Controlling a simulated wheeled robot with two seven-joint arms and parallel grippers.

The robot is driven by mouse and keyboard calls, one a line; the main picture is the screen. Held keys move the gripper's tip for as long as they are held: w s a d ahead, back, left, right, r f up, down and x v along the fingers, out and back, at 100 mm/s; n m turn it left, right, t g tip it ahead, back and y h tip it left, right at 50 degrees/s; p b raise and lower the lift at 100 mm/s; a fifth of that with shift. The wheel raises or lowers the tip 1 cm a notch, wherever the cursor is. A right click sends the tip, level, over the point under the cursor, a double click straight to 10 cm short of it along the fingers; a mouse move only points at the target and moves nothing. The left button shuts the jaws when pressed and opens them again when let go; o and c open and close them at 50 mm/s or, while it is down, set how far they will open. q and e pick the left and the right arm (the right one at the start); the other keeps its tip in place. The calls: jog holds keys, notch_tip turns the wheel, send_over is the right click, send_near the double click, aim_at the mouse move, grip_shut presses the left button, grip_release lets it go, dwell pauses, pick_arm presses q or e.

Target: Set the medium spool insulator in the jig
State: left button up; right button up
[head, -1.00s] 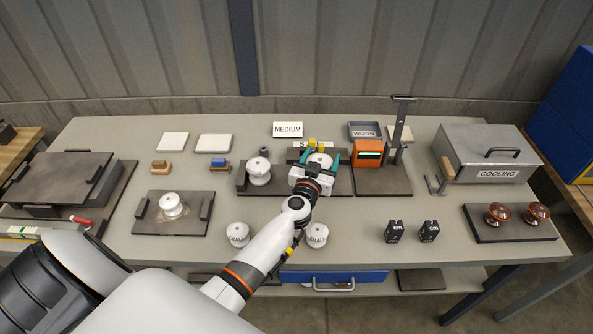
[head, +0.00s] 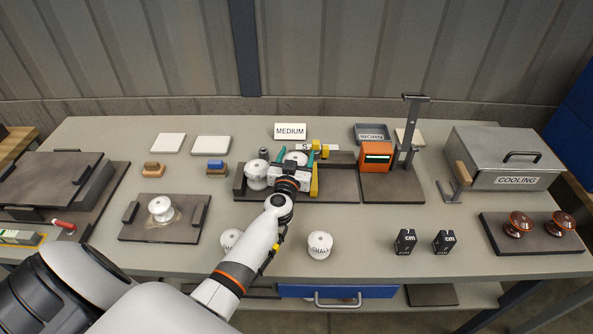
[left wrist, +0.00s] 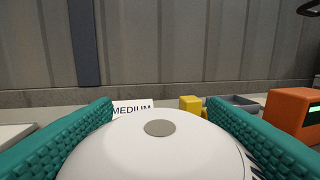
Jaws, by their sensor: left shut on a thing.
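My left gripper (head: 296,157) is shut on a white spool insulator (head: 295,157). In the left wrist view its smooth white top with a grey centre disc (left wrist: 159,128) fills the space between the teal fingers. The gripper holds it over the dark jig base (head: 342,192), close to the right of another white spool insulator (head: 257,175) standing at the jig's left end. I cannot tell whether the two touch or whether the held one rests on the base. A yellow piece (head: 315,181) stands just right of the gripper. My right gripper is out of view.
A MEDIUM sign (head: 290,131) stands behind the jig. An orange device (head: 376,158) stands to the right. White insulators stand on the table in front (head: 320,245) and on a dark plate at left (head: 161,209). A COOLING box (head: 505,160) is at far right.

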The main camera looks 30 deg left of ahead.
pick_arm(q)
jog(key=shift+f+b, duration=0.95)
jog(key=shift+f, duration=0.4)
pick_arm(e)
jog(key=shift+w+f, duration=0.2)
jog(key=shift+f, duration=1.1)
pick_arm(q)
jog(key=shift+f, duration=0.15)
jog(key=o, duration=1.3)
jog(key=shift+c, duration=0.2)
jog(key=shift+r, duration=0.25)
jog(key=p+v, duration=0.1)
jog(key=v, duration=1.1)
jog(key=shift+p, duration=0.35)
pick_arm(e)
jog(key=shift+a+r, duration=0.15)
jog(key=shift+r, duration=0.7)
pick_arm(q)
jog(key=shift+d+f, duration=0.1)
jog(key=shift+f, duration=0.05)
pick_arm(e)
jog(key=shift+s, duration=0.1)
